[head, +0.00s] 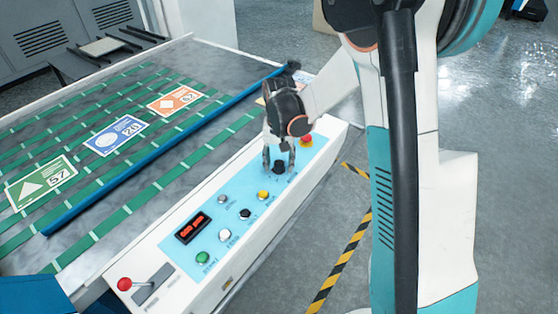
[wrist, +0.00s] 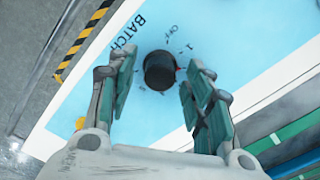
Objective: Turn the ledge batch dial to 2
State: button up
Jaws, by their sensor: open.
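The batch dial is a black round knob (wrist: 160,70) on the light blue ledge panel, with the word BATCH and the marks OFF and 1 printed beside it in the wrist view. The 2 mark cannot be made out, and which mark the dial points at is unclear. In the head view the dial (head: 278,168) sits below my gripper, near the far end of the ledge. My gripper (head: 279,157) points down at the panel. In the wrist view my gripper (wrist: 159,80) is open, its fingers on either side of the dial, with visible gaps; contact cannot be seen.
Along the panel are a yellow button (head: 263,194), a black-topped button (head: 245,213), a white button (head: 225,234), a green button (head: 203,257) and a red display (head: 192,228). A red button (head: 306,140) sits beyond the dial. A red-knobbed lever (head: 124,284) is at the near end.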

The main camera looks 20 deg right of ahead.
aim_at(279, 162)
notch_tip(279, 162, up, 12)
dwell(0.6)
jog(key=s+r+n+t, duration=0.2)
jog(key=s+r+t, duration=0.1)
jog(key=s+r, duration=0.65)
jog(key=s+f+n+t, duration=0.2)
jog(key=s+t, duration=0.2)
jog(key=s, duration=0.9)
jog(key=shift+s, duration=0.3)
jog(key=shift+d+f, duration=0.1)
dwell(1.3)
